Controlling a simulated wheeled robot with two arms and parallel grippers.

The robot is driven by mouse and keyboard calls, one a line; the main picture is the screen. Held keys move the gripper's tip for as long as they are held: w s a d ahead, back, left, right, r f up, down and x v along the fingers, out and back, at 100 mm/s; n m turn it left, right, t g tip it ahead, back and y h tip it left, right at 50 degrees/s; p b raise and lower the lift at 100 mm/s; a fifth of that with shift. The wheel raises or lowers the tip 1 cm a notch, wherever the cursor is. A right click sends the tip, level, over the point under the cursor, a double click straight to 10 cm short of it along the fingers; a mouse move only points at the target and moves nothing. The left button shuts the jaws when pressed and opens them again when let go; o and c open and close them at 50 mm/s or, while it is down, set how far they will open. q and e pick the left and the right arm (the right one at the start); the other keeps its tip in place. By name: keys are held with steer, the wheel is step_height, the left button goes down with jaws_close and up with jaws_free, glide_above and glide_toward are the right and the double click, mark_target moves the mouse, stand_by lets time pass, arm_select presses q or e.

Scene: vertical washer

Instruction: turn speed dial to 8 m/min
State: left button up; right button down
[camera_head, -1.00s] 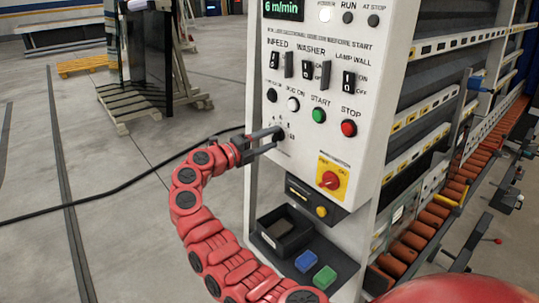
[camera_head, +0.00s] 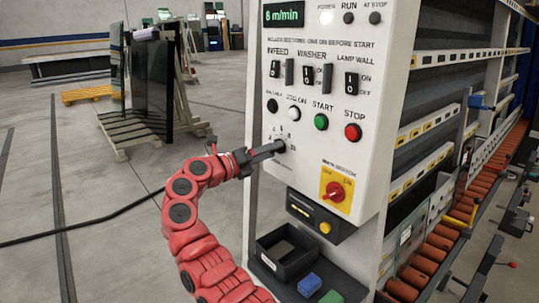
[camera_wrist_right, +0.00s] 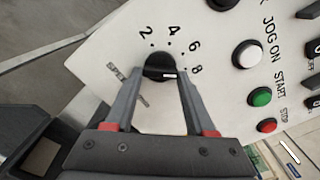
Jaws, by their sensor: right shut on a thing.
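The speed dial is a small black knob (camera_wrist_right: 160,67) on the white control panel, with 2, 4, 6 and 8 around it in the wrist view. Its white mark points right, towards the 8. My right gripper (camera_head: 279,147) reaches the dial from the left in the head view. Its two fingers (camera_wrist_right: 158,80) stand on either side of the knob, shut on it. The green display (camera_head: 284,15) at the panel's top appears to read 8 m/min. My left gripper is out of view.
Black, white, green (camera_head: 321,121) and red (camera_head: 353,131) buttons sit just above the dial. A red rotary switch on a yellow plate (camera_head: 335,190) is lower right. A black bin (camera_head: 286,254) stands below.

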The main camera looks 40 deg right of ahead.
steer(key=shift+f, duration=0.1)
steer(key=shift+c, duration=1.2)
jaws_free()
steer(key=shift+a, duration=0.1)
steer(key=s+a+b, duration=0.1)
steer(key=a, duration=1.6)
steer(key=shift+s+b, duration=0.15)
steer(key=shift+b, duration=0.15)
steer(key=shift+a, duration=0.1)
